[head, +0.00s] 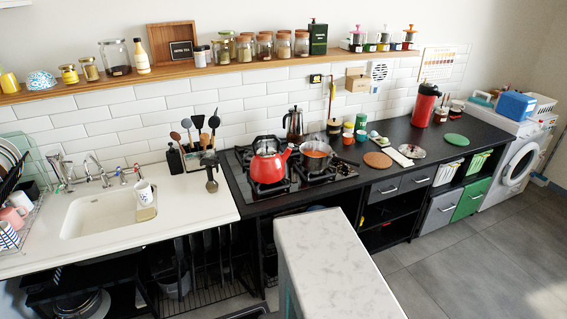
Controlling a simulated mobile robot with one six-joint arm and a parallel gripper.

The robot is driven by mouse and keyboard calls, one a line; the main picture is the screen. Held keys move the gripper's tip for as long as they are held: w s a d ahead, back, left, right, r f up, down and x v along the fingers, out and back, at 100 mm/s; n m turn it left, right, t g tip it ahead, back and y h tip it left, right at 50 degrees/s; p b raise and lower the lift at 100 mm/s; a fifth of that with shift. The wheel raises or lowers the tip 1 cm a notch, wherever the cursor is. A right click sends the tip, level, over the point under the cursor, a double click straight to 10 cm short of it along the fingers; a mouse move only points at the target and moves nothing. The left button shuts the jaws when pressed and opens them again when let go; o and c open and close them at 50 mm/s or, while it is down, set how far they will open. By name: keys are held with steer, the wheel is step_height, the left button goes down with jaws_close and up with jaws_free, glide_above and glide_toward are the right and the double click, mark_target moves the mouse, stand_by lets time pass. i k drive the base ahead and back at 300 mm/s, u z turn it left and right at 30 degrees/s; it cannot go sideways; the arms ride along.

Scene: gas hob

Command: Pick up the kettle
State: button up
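A red kettle (267,167) with a dark arched handle on top stands upright on the left front part of the black gas hob (332,181). Its spout points to the right. My gripper does not show in the head view, and nothing is seen touching the kettle.
A copper-coloured pot (316,156) sits on the hob right of the kettle. A French press (294,125) stands behind. A utensil holder (207,155) and sink (112,212) are to the left. A pale marble-topped block (325,262) stands in front of the hob.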

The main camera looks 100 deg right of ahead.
mark_target(271, 169)
steer(key=u, duration=0.35)
steer(key=k, duration=0.15)
steer(key=z, duration=2.55)
steer(key=k, duration=0.6)
steer(key=u, duration=0.15)
steer(key=i, duration=0.6)
